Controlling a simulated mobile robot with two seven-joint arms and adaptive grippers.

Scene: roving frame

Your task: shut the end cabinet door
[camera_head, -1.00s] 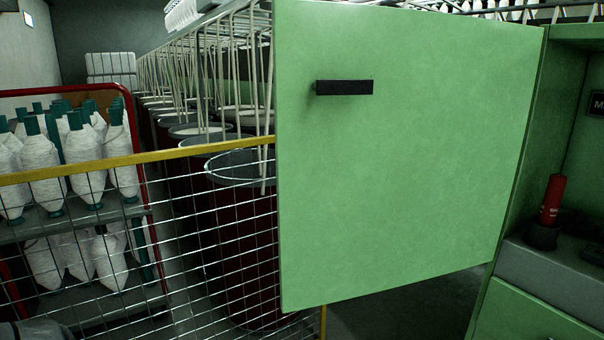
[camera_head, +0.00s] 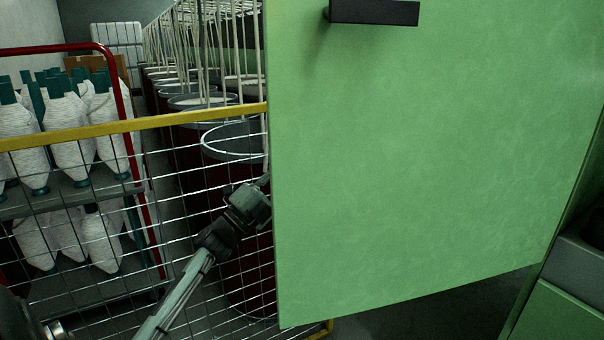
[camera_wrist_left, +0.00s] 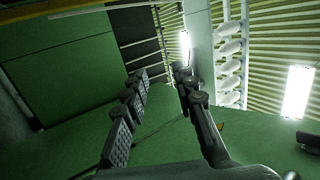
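The green end cabinet door (camera_head: 420,150) stands open and fills the middle and right of the head view. Its black bar handle (camera_head: 374,12) is at the top of the picture. My left arm comes in from the lower left, and my left gripper (camera_head: 252,203) is at the door's left free edge, low on it. Its tip is hidden behind that edge; I cannot tell whether it touches the door. In the left wrist view its two fingers (camera_wrist_left: 160,85) are apart with nothing between them, with green surfaces around. My right gripper is not in view.
A wire mesh fence with a yellow top rail (camera_head: 140,124) stands left of the door, close to my left arm. Behind it are a red-framed trolley (camera_head: 125,100) of white bobbins and several dark red cans (camera_head: 240,240). A grey ledge (camera_head: 580,270) is at right.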

